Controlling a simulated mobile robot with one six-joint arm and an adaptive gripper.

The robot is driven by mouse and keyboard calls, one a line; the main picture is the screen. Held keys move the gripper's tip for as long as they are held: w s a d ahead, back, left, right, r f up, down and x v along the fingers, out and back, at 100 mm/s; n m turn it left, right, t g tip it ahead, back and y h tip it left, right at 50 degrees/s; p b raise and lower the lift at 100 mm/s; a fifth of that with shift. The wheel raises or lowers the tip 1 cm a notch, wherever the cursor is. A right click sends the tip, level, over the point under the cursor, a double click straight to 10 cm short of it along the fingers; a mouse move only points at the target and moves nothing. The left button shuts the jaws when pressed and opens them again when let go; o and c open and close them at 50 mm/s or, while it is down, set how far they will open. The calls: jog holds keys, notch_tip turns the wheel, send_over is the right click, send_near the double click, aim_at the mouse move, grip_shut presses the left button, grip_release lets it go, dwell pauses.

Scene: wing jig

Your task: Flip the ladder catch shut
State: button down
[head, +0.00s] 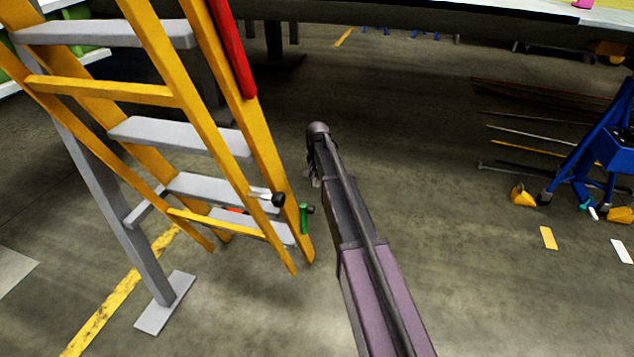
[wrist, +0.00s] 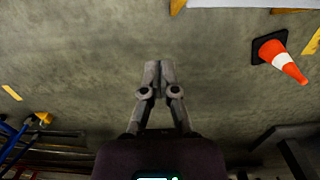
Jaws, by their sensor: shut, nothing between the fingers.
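The yellow ladder (head: 180,95) with grey steps stands at the left in the head view. Near its lower right end are a grey lever with a black knob (head: 278,199) and a green handle-like piece (head: 304,218). I cannot tell for sure which of these is the catch, or how it is set. My arm reaches up the middle of the head view, right of the ladder and apart from it in the picture. My gripper (wrist: 158,66) is shut and empty over bare floor in the wrist view.
A grey post with a flat foot (head: 165,303) stands at the ladder's left. A blue stand (head: 605,150) with yellow feet is at the right, near long rods on the floor. An orange and white cone (wrist: 281,58) shows in the wrist view.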

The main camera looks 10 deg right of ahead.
jog(key=s+a+f+b, duration=0.2)
jog(key=s+f+b, duration=0.1)
jog(key=f, duration=0.1)
jog(key=shift+s+f+b, duration=0.2)
jog(key=shift+s+b, duration=0.1)
jog(key=shift+b, duration=0.1)
jog(key=shift+a, duration=0.1)
dwell(0.4)
